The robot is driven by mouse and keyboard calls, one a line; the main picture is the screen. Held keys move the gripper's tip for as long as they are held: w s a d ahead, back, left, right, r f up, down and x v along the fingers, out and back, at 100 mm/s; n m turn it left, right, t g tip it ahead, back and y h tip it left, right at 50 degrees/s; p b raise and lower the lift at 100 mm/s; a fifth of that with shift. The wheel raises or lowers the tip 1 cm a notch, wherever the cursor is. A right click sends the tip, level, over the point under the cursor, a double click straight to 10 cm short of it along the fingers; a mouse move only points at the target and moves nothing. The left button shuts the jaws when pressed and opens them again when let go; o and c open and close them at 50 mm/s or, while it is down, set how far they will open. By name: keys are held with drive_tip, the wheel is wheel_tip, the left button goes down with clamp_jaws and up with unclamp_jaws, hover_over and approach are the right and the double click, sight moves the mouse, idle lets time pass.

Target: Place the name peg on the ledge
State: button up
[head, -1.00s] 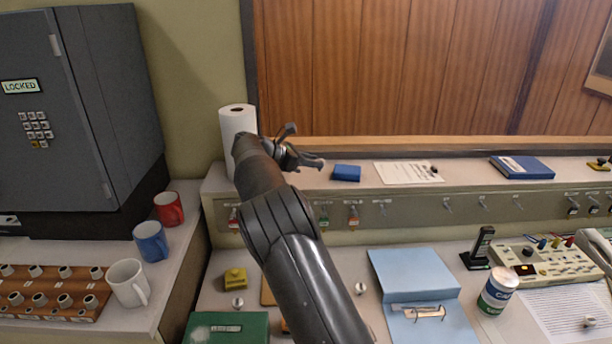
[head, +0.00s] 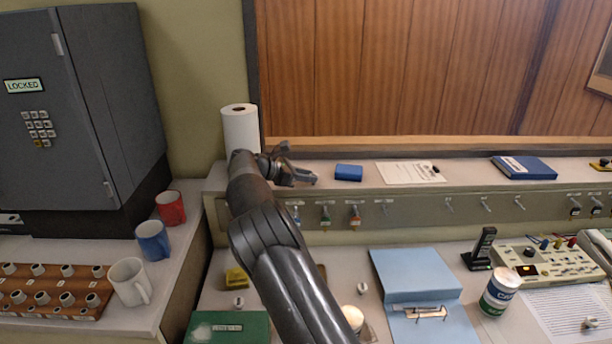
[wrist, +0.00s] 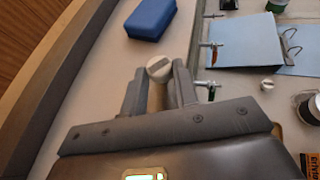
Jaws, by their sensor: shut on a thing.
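The name peg (wrist: 158,68) shows in the wrist view as a pale round head with a grey bar across it. It sits between the fingertips of my gripper (wrist: 157,88), which is shut on it. In the head view my gripper (head: 302,178) is over the left part of the ledge (head: 466,173), left of the blue box; the peg is not clear there. The ledge also fills the middle of the wrist view (wrist: 105,78). I cannot tell whether the peg touches the ledge or hangs just above it.
A blue box (head: 348,172) lies just beyond my fingertips. A paper roll (head: 240,130) stands left of my gripper. A clipboard (head: 408,173) and a blue book (head: 524,167) lie further right. Keys hang on hooks below the ledge's front edge. Similar pale pegs (head: 239,302) stand on the desk.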

drive_tip(key=o, duration=1)
